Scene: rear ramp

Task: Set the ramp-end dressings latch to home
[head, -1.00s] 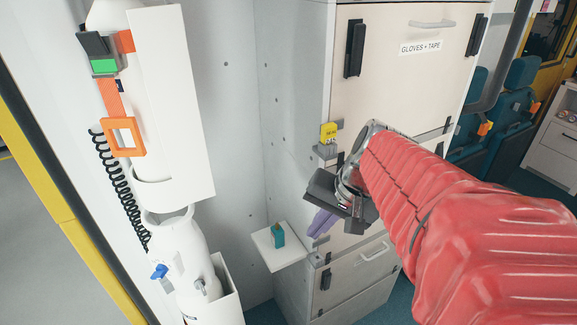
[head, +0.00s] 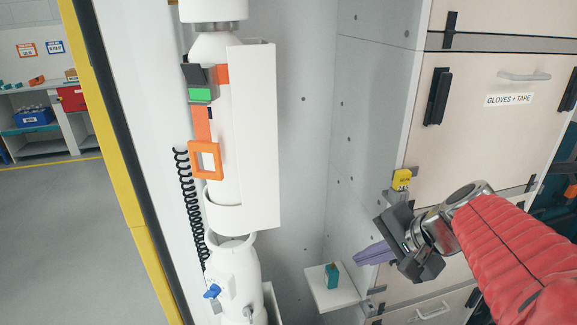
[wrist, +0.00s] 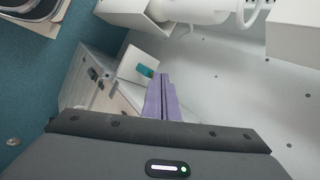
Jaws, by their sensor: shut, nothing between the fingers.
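My gripper (head: 372,254) has purple fingers, shut and empty, in front of the cabinet's left side, just above a small white shelf. The fingers also show in the wrist view (wrist: 160,98), pointing away towards that shelf. No label reading dressings is in view, so I cannot tell which latch is the dressings one. On the "GLOVES + TAPE" front, an upright black latch (head: 437,96) is at the left and another (head: 570,90) at the right edge. The lower end of a further black latch (head: 450,22) shows on the panel above. My gripper touches none of these.
The white shelf (head: 318,293) bears a teal block (head: 332,275). A yellow tag (head: 402,179) sits at the cabinet's edge. White cylinders with an orange buckle (head: 205,160) stand at the left. A lower drawer handle (head: 432,311) shows. Floor (head: 60,230) lies open at far left.

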